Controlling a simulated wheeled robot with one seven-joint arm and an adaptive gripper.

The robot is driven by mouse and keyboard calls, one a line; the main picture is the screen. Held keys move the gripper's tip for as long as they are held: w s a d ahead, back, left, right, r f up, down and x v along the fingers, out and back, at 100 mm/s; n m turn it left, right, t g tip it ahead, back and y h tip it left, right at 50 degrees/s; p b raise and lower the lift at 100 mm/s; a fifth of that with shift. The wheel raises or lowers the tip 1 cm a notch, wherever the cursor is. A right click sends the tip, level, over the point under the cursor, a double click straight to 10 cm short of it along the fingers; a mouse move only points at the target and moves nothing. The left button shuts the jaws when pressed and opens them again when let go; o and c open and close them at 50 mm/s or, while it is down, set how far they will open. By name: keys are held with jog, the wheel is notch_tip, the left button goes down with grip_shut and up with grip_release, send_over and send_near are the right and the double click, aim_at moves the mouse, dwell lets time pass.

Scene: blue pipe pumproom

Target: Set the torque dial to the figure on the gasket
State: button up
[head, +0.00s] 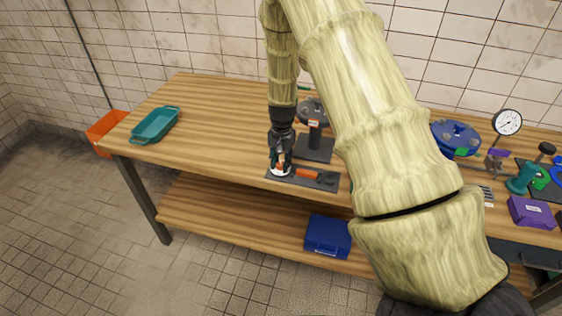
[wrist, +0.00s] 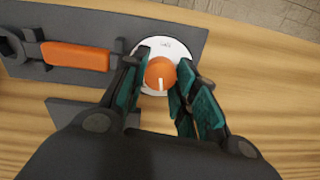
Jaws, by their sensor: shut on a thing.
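The torque dial is an orange knob (wrist: 160,73) with a white pointer line, set on a round white disc (wrist: 178,48). In the wrist view the pointer faces the bottom of the picture, toward my gripper, and small dark marks at the disc's top edge are too small to read. My gripper (wrist: 161,78) is shut on the knob, one finger on each side. In the head view my gripper (head: 281,166) is over the disc (head: 279,171) at the left end of a dark plate. No figure on a gasket is readable.
An orange-handled wrench (wrist: 75,57) lies on the dark plate (wrist: 120,20) beside the dial. Behind it is a dark stand with a round top (head: 313,110). A teal tray (head: 155,125) is at the left; a blue flanged part (head: 456,136), gauge (head: 507,122) and purple box (head: 531,212) are at the right.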

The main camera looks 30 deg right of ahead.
jog(key=shift+m, duration=1.2)
jog(key=o, duration=1)
jog(key=shift+o, duration=0.2)
jog(key=shift+r, duration=0.15)
notch_tip(320, 180, up, 12)
jog(key=shift+s, duration=0.15)
jog(key=shift+d, duration=0.1)
